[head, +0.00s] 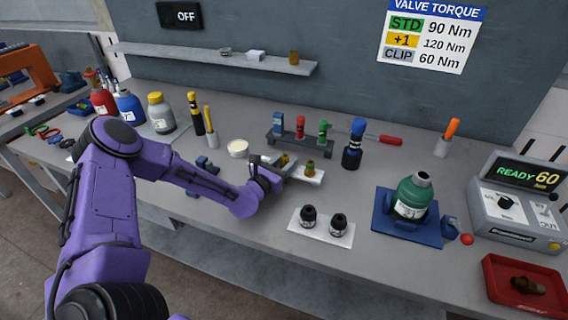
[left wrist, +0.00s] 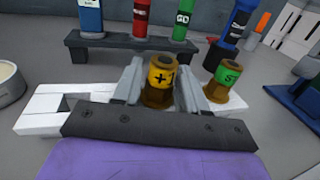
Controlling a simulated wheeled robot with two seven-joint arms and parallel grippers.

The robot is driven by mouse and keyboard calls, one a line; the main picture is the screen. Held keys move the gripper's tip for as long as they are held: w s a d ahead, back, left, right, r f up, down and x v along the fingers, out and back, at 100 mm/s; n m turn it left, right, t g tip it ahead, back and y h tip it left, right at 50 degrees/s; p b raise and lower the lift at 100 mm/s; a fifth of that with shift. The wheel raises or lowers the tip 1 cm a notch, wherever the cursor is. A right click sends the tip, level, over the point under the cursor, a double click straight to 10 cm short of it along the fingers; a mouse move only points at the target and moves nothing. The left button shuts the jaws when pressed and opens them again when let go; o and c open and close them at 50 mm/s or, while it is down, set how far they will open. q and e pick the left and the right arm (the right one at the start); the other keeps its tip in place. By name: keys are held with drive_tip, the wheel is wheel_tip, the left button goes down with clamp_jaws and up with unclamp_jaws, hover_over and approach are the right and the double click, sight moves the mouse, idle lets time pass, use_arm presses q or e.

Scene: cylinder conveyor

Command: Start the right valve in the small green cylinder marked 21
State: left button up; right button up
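A green cylinder (head: 412,197) with a white label stands upright in a blue holder (head: 385,232) at the right; its marking is too small to read. My left gripper (head: 272,168) is at the white valve tray (head: 301,180). In the left wrist view its fingers (left wrist: 163,85) stand on both sides of a brass valve with a yellow "+1" top (left wrist: 160,76). Whether they press on it I cannot tell. A brass valve with a green "ST" top (left wrist: 228,76) stands just right of the fingers; it also shows in the head view (head: 310,166). My right gripper is not in view.
A wall sign (head: 432,35) lists STD 90, +1 120 and CLIP 60 Nm. The torque unit (head: 518,205) reads READY 60. A rack (head: 300,143) with coloured tools stands behind the tray. Two dark caps (head: 308,214) sit on a white plate. A red tray (head: 522,290) is at front right.

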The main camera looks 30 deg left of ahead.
use_arm(q)
clamp_jaws()
drive_tip(key=shift+r, duration=0.15)
